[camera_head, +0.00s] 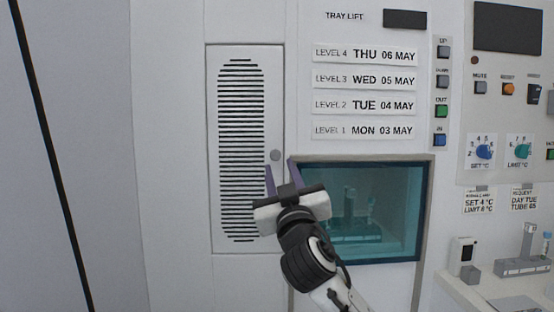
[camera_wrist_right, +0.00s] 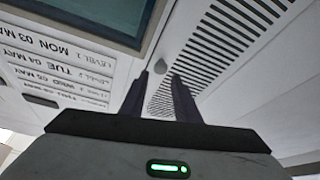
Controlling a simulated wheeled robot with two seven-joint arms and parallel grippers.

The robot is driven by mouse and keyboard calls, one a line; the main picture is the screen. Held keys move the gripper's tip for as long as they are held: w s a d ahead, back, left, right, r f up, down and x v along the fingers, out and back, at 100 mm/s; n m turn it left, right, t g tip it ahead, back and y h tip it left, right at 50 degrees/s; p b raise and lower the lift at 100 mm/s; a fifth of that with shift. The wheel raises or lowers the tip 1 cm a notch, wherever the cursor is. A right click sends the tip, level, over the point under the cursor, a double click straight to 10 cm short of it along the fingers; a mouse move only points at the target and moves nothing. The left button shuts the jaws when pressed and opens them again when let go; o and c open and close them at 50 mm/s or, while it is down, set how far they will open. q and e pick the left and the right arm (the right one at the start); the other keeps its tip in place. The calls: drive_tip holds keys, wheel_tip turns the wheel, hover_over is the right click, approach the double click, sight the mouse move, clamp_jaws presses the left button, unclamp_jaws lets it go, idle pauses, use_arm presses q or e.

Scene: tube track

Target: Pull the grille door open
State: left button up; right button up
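The grille door (camera_head: 264,110) is a tall white panel with a slotted grille (camera_head: 241,130), and it looks closed in its frame. A round grey knob (camera_head: 275,155) sits near its right edge; it also shows in the right wrist view (camera_wrist_right: 160,66). My right gripper (camera_head: 281,168) is just below the knob in the head view, its two dark fingers apart with nothing between them. In the right wrist view the fingers (camera_wrist_right: 162,85) point toward the knob, which appears beyond the tips. I cannot tell the exact gap. My left gripper is not in view.
A teal glass window (camera_head: 395,215) with a grey frame lies right of the door, partly behind my right arm. Level labels (camera_head: 364,80) and lift buttons (camera_head: 442,80) are above it. A shelf with a tube rack (camera_head: 522,265) stands at lower right. The wall left of the door is bare.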

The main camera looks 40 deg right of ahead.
sight(276, 156)
drive_tip(key=x, duration=0.5)
drive_tip(key=shift+w+p, duration=0.15)
drive_tip(key=shift+p, duration=0.25)
clamp_jaws()
